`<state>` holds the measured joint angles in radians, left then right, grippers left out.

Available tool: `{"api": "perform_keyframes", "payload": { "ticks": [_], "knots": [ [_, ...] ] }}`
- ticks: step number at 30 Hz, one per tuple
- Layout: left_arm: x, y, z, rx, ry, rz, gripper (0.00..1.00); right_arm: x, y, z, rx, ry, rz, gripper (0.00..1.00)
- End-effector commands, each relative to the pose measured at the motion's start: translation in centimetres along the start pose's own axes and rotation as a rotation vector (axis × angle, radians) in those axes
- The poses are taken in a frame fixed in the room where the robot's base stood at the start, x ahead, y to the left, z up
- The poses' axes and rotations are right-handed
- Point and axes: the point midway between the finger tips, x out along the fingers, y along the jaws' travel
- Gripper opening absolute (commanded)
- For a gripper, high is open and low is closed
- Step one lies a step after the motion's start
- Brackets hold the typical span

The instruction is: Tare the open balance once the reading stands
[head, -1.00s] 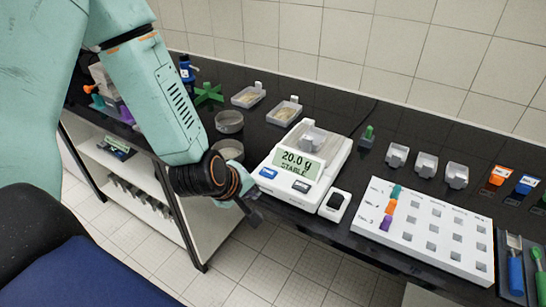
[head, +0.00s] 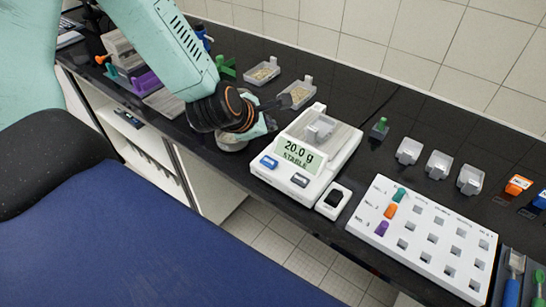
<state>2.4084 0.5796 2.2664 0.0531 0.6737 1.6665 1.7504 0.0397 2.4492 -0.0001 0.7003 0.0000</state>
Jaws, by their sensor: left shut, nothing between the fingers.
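The open balance (head: 333,168) is white and stands near the front edge of the black bench. Its display (head: 298,153) reads 20.0 g with STABLE beneath. A blue button (head: 269,162) and a grey button (head: 300,180) sit on its front. A small clear-white weighing boat (head: 320,128) rests on the pan. My left gripper (head: 286,101) is shut and empty, to the left of the balance's rear part and clear of the buttons. Its fingertips appear close to a shallow tray (head: 300,97); contact cannot be told. My right gripper is out of view.
A small white box with a black top (head: 333,199) stands right of the balance. A white rack (head: 420,235) with coloured plugs lies further right. Several white boats (head: 438,165) and a green-handled piece (head: 380,128) stand behind it. A round sieve is partly hidden under my wrist.

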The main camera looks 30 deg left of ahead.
Motion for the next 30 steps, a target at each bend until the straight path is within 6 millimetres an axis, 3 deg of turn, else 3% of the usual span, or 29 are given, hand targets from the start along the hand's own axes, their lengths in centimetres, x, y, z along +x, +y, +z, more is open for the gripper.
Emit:
{"api": "perform_keyframes", "payload": {
  "ticks": [6, 19, 30],
  "knots": [
    [-0.2, -0.1, -0.1, -0.084, -0.001, -0.001, 0.00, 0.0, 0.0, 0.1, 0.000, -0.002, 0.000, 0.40],
    [0.1, -0.2, -0.2, -0.083, 0.000, -0.001, 0.00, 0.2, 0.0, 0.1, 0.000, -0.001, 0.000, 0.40],
    [2.7, -2.2, -1.7, -0.082, 0.001, -0.002, 0.00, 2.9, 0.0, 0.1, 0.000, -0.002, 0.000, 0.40]
  ]
}}
